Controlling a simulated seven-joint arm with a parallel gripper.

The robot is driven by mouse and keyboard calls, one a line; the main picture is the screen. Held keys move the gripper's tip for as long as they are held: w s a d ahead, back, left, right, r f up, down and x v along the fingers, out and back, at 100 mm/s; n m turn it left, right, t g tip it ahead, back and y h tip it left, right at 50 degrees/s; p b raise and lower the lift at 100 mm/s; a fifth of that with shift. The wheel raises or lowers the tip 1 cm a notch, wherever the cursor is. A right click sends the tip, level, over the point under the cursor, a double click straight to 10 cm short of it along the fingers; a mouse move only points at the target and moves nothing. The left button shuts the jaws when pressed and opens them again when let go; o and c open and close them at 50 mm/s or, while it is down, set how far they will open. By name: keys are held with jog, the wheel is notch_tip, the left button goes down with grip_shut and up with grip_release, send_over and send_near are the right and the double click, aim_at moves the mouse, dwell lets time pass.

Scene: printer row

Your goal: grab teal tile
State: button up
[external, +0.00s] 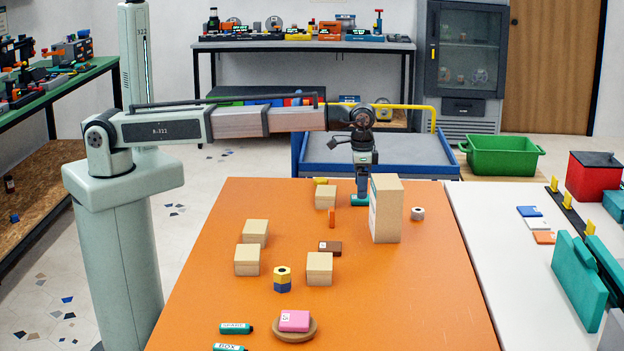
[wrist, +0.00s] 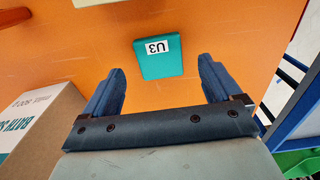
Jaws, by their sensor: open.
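The teal tile (wrist: 158,67) lies on the orange table, with a white label reading U3 upside down in the wrist view. It sits just beyond my fingertips, roughly centred between them. In the external view a bit of the teal tile (external: 354,200) shows at the far part of the table, partly hidden by my gripper. My gripper (external: 362,192) points down over it, beside a tall cardboard box. In the wrist view my gripper (wrist: 160,68) is open, with nothing between its fingers.
The tall cardboard box (external: 387,210) stands close on the right of my gripper. An orange piece (external: 332,217), a small tan box (external: 325,197) and a grey ring (external: 417,213) are near. More tan boxes and a pink tile (external: 294,320) lie nearer the camera.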

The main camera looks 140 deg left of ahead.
aim_at(354, 200)
jog(key=shift+f, duration=1.5)
jog(key=shift+c, duration=0.2)
jog(key=c, duration=1.1)
